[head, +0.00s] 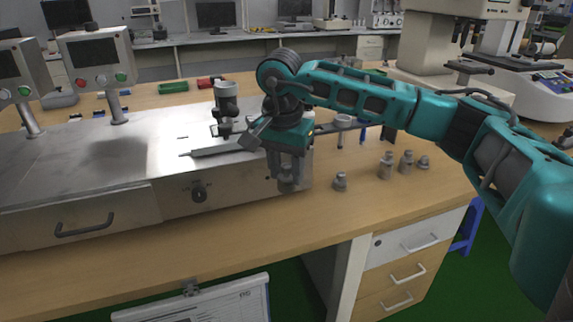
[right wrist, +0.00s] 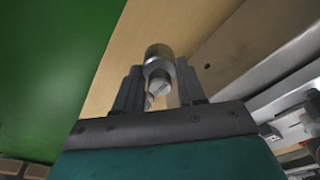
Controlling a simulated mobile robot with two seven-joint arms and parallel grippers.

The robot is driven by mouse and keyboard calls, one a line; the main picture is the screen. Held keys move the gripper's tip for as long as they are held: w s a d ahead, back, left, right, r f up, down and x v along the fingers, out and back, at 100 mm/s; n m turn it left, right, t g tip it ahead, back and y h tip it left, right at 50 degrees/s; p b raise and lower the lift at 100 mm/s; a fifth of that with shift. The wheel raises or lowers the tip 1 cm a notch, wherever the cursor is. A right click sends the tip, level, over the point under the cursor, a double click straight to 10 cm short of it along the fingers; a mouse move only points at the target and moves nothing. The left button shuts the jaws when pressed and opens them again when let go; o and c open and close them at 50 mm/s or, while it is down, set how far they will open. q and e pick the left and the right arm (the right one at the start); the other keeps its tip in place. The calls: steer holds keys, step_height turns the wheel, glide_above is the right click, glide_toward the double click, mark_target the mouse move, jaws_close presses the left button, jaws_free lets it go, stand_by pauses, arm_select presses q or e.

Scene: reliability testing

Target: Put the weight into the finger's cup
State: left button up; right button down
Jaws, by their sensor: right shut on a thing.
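My right gripper (head: 287,166) points down in front of the metal test bench's right end, above the wooden table. It is shut on a small grey metal weight (head: 288,184). In the right wrist view the weight (right wrist: 158,53) sits between the two fingers (right wrist: 158,82), its round end sticking out past them. The finger's cup appears to be the light grey cup (head: 226,90) on top of a dark upright on the bench top, left of and behind my gripper. The inside of the cup cannot be seen. My left gripper is not in view.
Several other metal weights, one nearest my gripper (head: 340,181), stand on the wooden table (head: 250,220) to the right. The metal bench (head: 90,175) fills the left, with control screens (head: 97,58) behind. A flat bar (head: 222,148) lies across its top near my gripper.

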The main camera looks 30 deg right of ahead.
steer(key=shift+f+b, duration=1.9)
steer(key=shift+f, duration=1.25)
steer(key=shift+f+b, duration=0.3)
steer(key=shift+f, duration=0.3)
